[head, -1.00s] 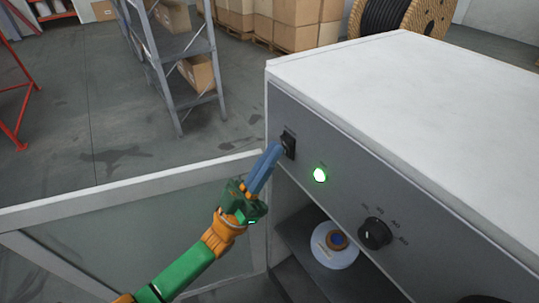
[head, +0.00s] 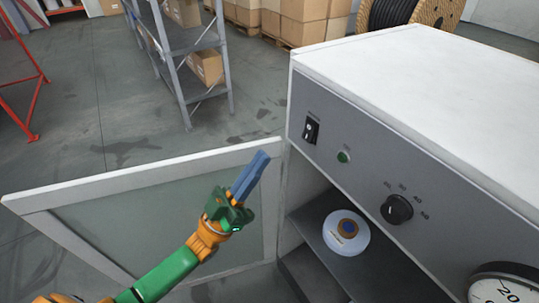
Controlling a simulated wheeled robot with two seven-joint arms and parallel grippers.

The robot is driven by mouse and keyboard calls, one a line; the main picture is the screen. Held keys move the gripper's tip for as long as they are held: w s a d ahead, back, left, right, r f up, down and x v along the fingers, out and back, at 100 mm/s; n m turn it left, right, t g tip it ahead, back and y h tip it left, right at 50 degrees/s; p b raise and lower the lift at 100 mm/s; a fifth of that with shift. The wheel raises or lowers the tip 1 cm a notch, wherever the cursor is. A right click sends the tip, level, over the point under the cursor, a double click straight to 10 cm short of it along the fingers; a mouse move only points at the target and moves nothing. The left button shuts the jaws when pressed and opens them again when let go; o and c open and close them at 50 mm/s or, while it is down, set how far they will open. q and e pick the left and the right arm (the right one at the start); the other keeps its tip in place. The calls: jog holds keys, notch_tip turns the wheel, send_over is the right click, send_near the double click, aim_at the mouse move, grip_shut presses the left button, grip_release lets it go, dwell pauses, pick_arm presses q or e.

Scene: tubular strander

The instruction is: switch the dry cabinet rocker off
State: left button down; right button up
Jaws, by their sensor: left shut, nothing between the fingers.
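The dry cabinet (head: 420,75) is a white box with a grey front panel on the right. Its black rocker (head: 311,130) sits at the left end of the panel. The round lamp (head: 344,156) beside it is dark green and unlit. My left gripper (head: 259,160), with blue fingers, is shut and empty. It is left of the rocker, apart from it, in front of the open door. My right gripper is not in view.
The cabinet's glazed door (head: 150,205) stands open to the left. A black knob (head: 397,209) and a dial gauge (head: 503,287) are further right on the front. A white spool (head: 346,232) lies on the inner shelf. A grey rack (head: 185,50) stands behind.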

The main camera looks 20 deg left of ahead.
pick_arm(q)
jog(key=v, duration=0.1)
jog(key=b+v, duration=0.1)
jog(key=v, duration=0.3)
jog(key=shift+s+a+r, duration=0.3)
